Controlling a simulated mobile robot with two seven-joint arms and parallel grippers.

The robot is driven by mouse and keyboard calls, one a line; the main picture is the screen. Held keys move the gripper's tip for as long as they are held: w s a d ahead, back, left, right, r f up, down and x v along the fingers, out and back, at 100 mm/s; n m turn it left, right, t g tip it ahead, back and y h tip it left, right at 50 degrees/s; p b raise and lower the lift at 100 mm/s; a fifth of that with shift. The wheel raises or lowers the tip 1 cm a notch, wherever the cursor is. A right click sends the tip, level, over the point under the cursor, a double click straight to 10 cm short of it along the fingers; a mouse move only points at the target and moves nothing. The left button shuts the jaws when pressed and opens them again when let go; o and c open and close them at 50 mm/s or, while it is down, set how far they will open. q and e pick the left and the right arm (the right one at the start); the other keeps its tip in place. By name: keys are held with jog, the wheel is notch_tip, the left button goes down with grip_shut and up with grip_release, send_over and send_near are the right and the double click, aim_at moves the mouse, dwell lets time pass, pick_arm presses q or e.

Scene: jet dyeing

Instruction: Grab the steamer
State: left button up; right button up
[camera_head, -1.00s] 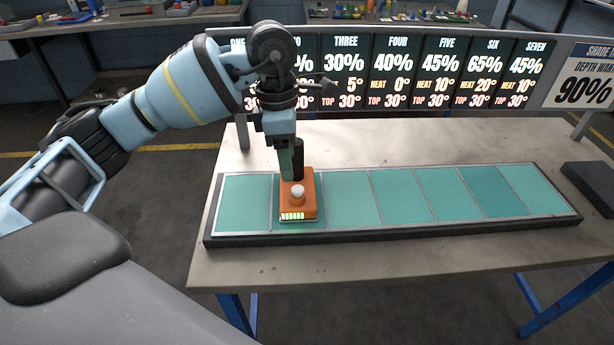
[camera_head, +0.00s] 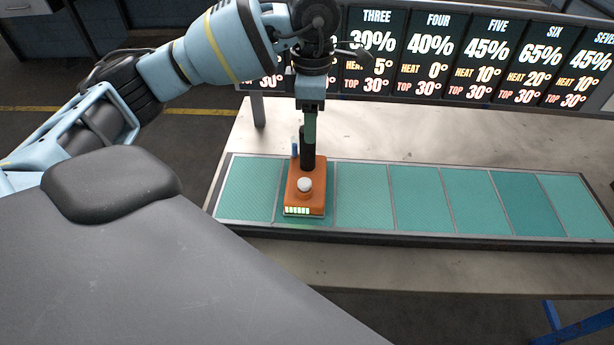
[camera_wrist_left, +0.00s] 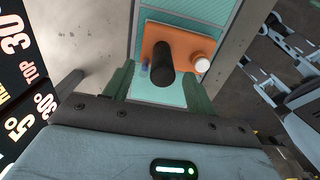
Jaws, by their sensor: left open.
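The steamer (camera_head: 304,198) is an orange block with a white knob, a lit strip at its front edge and an upright black handle (camera_head: 307,150). It rests on the second teal panel from the left. My left gripper (camera_head: 306,130) is above the steamer at the handle, pointing down. In the left wrist view, its green fingers are open, with the black handle (camera_wrist_left: 162,62) showing between them and clear space on both sides. The orange steamer body (camera_wrist_left: 180,42) lies beyond. Whether the fingertips reach down past the handle top is hard to tell. My right gripper is out of view.
A row of teal panels in a dark-edged frame (camera_head: 420,238) lies on the table (camera_head: 245,140). A board of percentage and heat displays (camera_head: 440,55) stands along the back edge, close behind my left gripper. Bare tabletop shows in front of and behind the panels.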

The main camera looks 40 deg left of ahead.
pick_arm(q)
jog(key=shift+s+f, duration=0.2)
jog(key=shift+f, duration=0.25)
send_over(306, 167)
jog(key=w, duration=0.2)
jog(key=shift+s+a+f+p, duration=0.1)
jog(key=shift+a+f+p, duration=0.1)
jog(key=shift+f, duration=0.85)
jog(key=shift+s+a+f+p, duration=0.1)
jog(key=shift+a+f, duration=0.05)
jog(key=shift+f, duration=0.9)
grip_shut()
jog(key=shift+r, duration=0.15)
